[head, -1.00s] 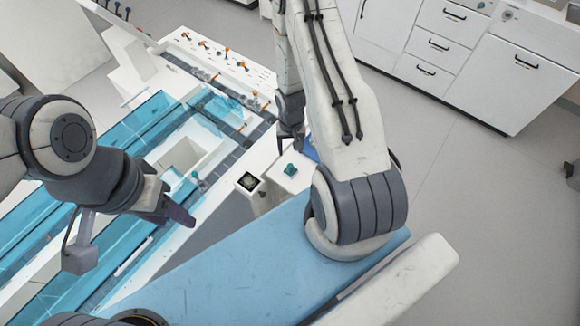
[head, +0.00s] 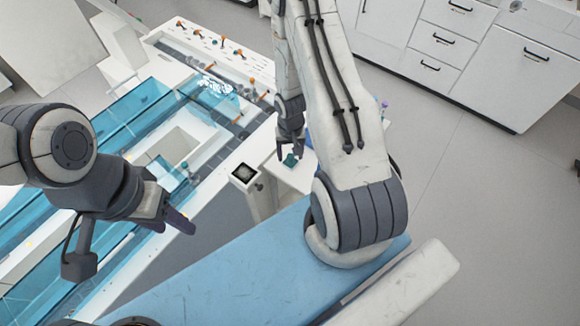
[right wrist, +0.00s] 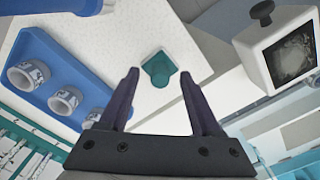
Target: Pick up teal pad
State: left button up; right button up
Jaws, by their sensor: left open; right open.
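The teal pad (head: 290,160) is a small square piece with a raised round knob, lying on a white surface. In the right wrist view the teal pad (right wrist: 159,69) shows between and beyond my fingertips, with white surface around it. My right gripper (head: 292,152) is open above it; in its wrist view the right gripper (right wrist: 157,75) has nothing between its fingers. I cannot tell the exact height gap. My left gripper (head: 188,226) is open and empty, over the edge of the track machine.
A blue rack (right wrist: 45,60) with white rings stands beside the pad in the right wrist view. A small box with a dark screen (head: 244,173) stands left of the pad. The machine with blue clear covers (head: 130,115) fills the left side.

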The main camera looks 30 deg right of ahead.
jog(key=shift+f, duration=0.7)
pick_arm(q)
jog(key=shift+f, duration=0.6)
pick_arm(e)
jog(key=shift+r, duration=0.1)
grip_shut()
pick_arm(q)
jog(key=shift+r, duration=0.15)
pick_arm(e)
jog(key=shift+r, duration=0.1)
